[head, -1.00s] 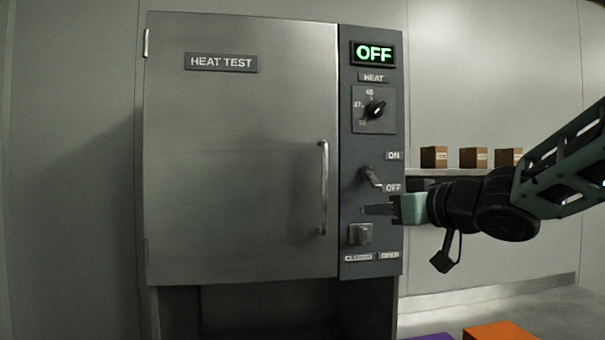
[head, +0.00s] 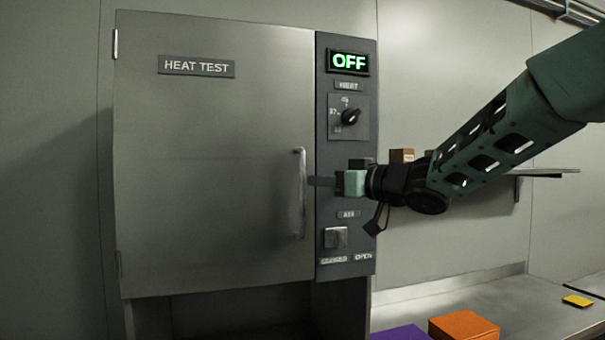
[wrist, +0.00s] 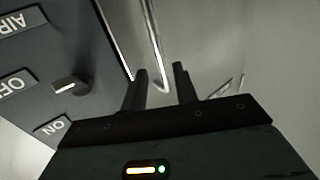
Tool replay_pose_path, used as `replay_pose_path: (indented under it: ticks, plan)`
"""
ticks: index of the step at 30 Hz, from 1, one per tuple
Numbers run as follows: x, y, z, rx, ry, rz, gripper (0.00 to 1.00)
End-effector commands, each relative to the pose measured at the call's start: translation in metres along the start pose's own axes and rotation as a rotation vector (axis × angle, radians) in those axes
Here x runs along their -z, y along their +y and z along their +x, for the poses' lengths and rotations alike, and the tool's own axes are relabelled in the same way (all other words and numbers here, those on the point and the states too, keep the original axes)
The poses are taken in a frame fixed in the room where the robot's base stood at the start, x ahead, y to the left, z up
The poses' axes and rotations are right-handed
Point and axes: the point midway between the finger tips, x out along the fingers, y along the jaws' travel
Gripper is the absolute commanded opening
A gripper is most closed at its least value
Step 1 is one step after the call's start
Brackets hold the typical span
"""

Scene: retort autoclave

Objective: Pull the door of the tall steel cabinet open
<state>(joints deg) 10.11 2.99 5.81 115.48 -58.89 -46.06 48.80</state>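The tall steel cabinet has a flat grey door (head: 215,110) marked HEAT TEST, which looks shut. Its vertical bar handle (head: 301,215) is near the door's right edge. My gripper (head: 314,181) reaches in from the right across the control panel, with its fingertips close to the handle's upper half. In the wrist view my gripper (wrist: 160,78) is open, and the handle (wrist: 153,45) shows between the lines of its two fingers. I cannot tell whether a finger touches it.
The control panel (head: 346,105) has an OFF display, a heat dial (head: 351,117) and a square knob (head: 336,237) above CLOSED and OPEN labels. My gripper hides the ON/OFF switch in the head view; a switch knob (wrist: 70,85) shows in the wrist view. An orange block (head: 464,326) lies lower right.

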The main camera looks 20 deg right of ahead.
Motion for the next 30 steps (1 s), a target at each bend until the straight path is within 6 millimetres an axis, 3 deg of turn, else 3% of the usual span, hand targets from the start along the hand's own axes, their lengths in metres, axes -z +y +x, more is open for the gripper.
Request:
replay_pose_path:
  ticks: [3, 9, 23, 26, 30]
  plan:
    - [0.002, 0.000, 0.025, 0.002, -0.001, 0.003, 0.29]
    - [0.002, 0.000, 0.052, 0.001, 0.000, 0.001, 0.29]
    - [0.000, 0.000, 0.063, 0.000, 0.000, 0.000, 0.29]
    - [0.000, 0.000, 0.063, 0.000, 0.000, 0.000, 0.01]
    - [0.000, 0.000, 0.063, 0.000, 0.000, 0.000, 0.00]
